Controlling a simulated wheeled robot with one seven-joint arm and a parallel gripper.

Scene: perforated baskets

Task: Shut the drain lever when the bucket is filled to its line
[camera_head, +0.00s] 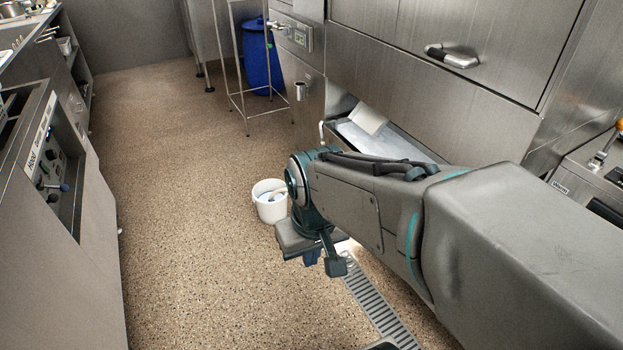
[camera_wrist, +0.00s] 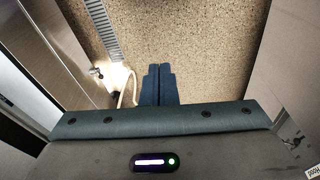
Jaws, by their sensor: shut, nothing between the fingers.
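A white bucket (camera_head: 270,208) stands on the floor just left of my gripper in the head view. Something pale grey and tan shows inside it, but I cannot make out a fill line or level. My gripper (camera_head: 311,258) points down, with its blue fingers shut and empty. In the wrist view the fingers (camera_wrist: 158,72) are together above the speckled floor. A pale curved pipe or hose (camera_wrist: 130,85) runs close beside their left side, with a small metallic fitting (camera_wrist: 97,72) near its end. I cannot tell which part is the drain lever.
A steel machine (camera_head: 465,105) with an open lower bay (camera_head: 385,140) stands behind my arm. A floor grate (camera_head: 378,308) runs beneath my arm. A wire rack (camera_head: 236,70) and blue barrel (camera_head: 261,62) stand at the back. The left floor aisle is clear.

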